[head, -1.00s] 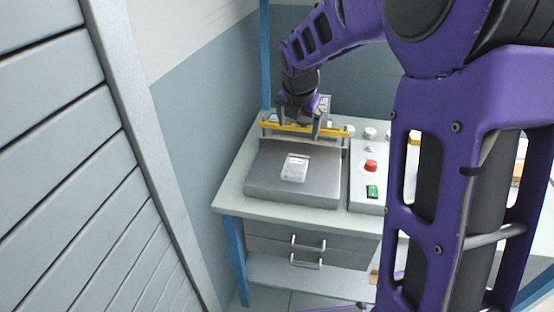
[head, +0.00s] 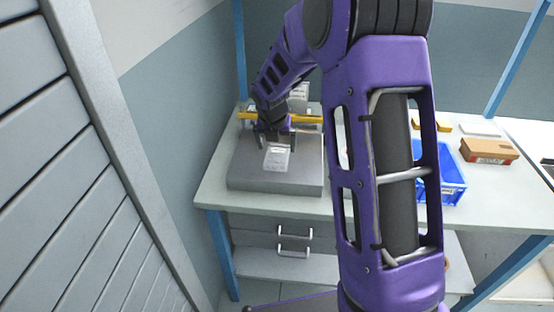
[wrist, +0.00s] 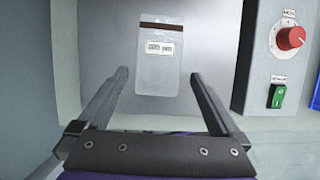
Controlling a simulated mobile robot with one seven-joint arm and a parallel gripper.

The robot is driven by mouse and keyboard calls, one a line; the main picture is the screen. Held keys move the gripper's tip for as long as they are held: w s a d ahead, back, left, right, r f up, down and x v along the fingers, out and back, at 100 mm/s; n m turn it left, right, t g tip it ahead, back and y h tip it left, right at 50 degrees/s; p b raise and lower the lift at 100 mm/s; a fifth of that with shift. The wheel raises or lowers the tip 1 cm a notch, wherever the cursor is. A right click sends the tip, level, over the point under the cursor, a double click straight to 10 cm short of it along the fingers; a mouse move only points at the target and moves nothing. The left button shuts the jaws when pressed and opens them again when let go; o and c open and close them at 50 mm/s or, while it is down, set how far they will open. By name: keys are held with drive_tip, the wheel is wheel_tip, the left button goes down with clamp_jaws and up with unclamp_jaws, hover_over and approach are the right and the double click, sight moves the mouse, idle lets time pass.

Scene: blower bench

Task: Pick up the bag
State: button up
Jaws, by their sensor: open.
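The bag (head: 277,158) is a small clear pouch with a white printed label and a dark red strip along one end. It lies flat on the grey plate of the bench machine (head: 247,178). In the wrist view the bag (wrist: 157,72) is ahead of my gripper, roughly centred between its fingers. My gripper (wrist: 158,85) is open and empty. In the head view my gripper (head: 274,138) is above the plate, at the far end of the bag. I cannot tell its exact height.
A yellow bar (head: 308,119) crosses the back of the machine. In the wrist view a control panel with a red knob (wrist: 291,38) and a green switch (wrist: 277,96) stands at right. A blue bin (head: 453,183) and a cardboard box (head: 488,151) are farther right on the bench.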

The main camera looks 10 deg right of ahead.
sight(277, 155)
drive_tip(key=shift+b+x, duration=0.3)
drive_tip(key=shift+x, duration=2.3)
drive_tip(key=shift+s+a+f, duration=0.1)
drive_tip(key=shift+f, duration=0.05)
drive_tip(key=shift+c, duration=0.2)
drive_tip(key=c, duration=1.1)
